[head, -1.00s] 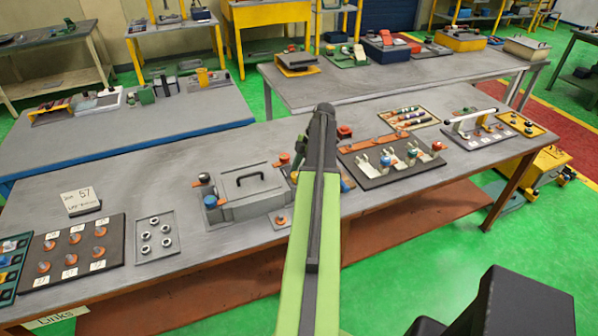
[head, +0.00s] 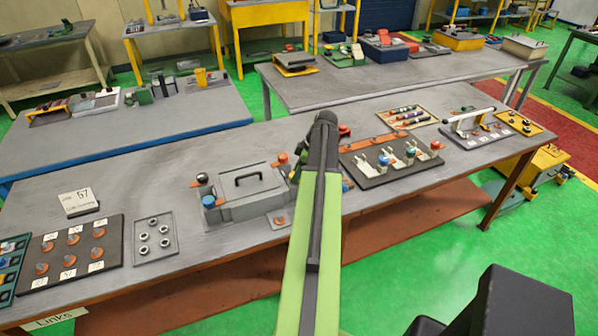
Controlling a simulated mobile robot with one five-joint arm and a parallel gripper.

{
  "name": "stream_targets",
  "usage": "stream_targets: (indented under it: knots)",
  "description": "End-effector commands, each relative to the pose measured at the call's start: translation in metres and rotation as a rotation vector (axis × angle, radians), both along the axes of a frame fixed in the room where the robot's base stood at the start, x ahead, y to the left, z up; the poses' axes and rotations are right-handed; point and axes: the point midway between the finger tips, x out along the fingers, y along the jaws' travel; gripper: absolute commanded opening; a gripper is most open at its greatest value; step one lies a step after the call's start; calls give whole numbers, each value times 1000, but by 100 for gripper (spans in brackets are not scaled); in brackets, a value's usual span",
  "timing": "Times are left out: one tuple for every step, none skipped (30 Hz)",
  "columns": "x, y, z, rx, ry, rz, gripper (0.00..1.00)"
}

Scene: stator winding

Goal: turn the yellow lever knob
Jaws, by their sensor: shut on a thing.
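My green and dark arm reaches up the middle of the head view and bends down at its far end. My gripper (head: 297,157) shows only in part, as a dark shape left of the arm's end, low over the table beside the grey box fixture (head: 243,195). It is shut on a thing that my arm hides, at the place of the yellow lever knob. The knob itself and the fingertips cannot be made out. An orange-red knob (head: 283,159) stands just left of the gripper, at the fixture's back right.
The grey table (head: 165,200) holds a panel of orange knobs (head: 70,257) at left and a dark board with coloured knobs (head: 392,160) right of my arm. A white sign (head: 78,202) stands at left. Bare tabletop lies behind the grey fixture.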

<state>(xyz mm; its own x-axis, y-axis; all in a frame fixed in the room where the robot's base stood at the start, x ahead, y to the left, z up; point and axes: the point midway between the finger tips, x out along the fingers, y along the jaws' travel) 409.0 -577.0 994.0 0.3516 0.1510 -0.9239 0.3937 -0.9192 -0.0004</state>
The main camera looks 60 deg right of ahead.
Motion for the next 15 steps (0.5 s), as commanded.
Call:
stream_targets:
  knots:
    - [0, 6, 0, 6, -2, -39, 0]
    - [0, 6, 0, 7, -1, -68, 0]
    - [0, 6, 0, 6, -2, -106, 0]
    - [0, 6, 0, 7, -1, -134, 0]
    - [0, 6, 0, 6, -1, -164, 0]
    - [0, 6, 0, 6, -1, -201, 0]
    - [0, 7, 0, 6, -1, -229, 0]
    - [0, 6, 0, 5, -1, -258, 0]
    - [0, 7, 0, 6, -1, -297, 0]
    - [0, 7, 0, 6, -2, -325, 0]
    - [0, 7, 0, 5, -2, -354, 0]
    - [0, 7, 1, 5, -2, -391, 0]
    - [0, 7, 1, 5, -2, -420, 0]
    - [0, 7, 1, 4, -2, -448, 0]
    - [1, 7, 1, 5, -2, -487, 0]
